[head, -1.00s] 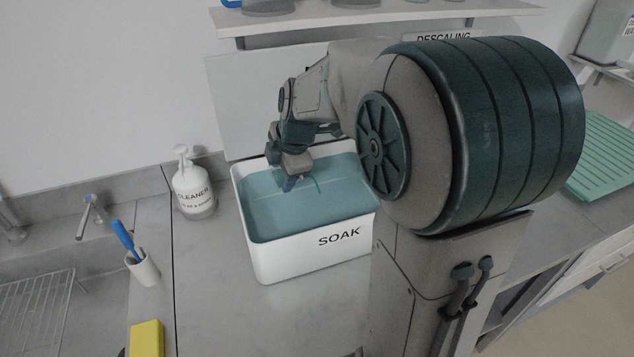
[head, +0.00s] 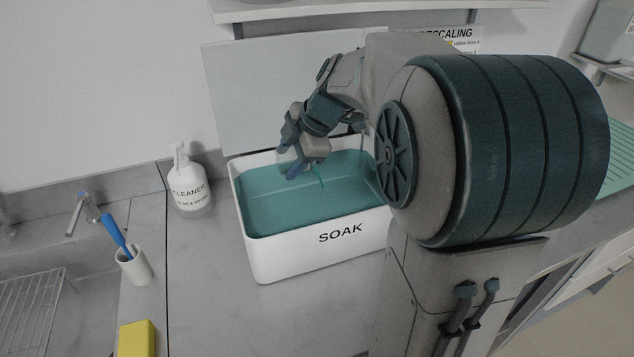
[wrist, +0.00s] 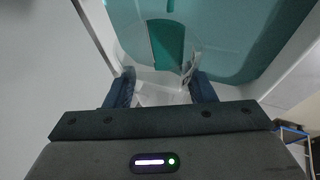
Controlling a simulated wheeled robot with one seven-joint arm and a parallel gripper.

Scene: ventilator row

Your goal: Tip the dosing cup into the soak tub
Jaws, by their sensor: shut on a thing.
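The soak tub (head: 290,262) is a white box marked SOAK on the counter, with teal liquid in it. My gripper (head: 296,160) is over the tub in the head view. In the wrist view my gripper (wrist: 161,90) is shut on the dosing cup (wrist: 150,78), a clear see-through cup between the two fingers. The cup is tilted over the tub's liquid, and teal shows through or in it. In the head view a thin teal stream falls below the gripper into the tub. The cup itself is mostly hidden there by the gripper.
A white cleaner bottle (head: 187,188) stands left of the tub. A white holder (head: 135,268) with a blue-handled brush, a yellow block (head: 137,340) and a sink rack (head: 28,310) lie further left. A green mat (head: 622,160) is at the right.

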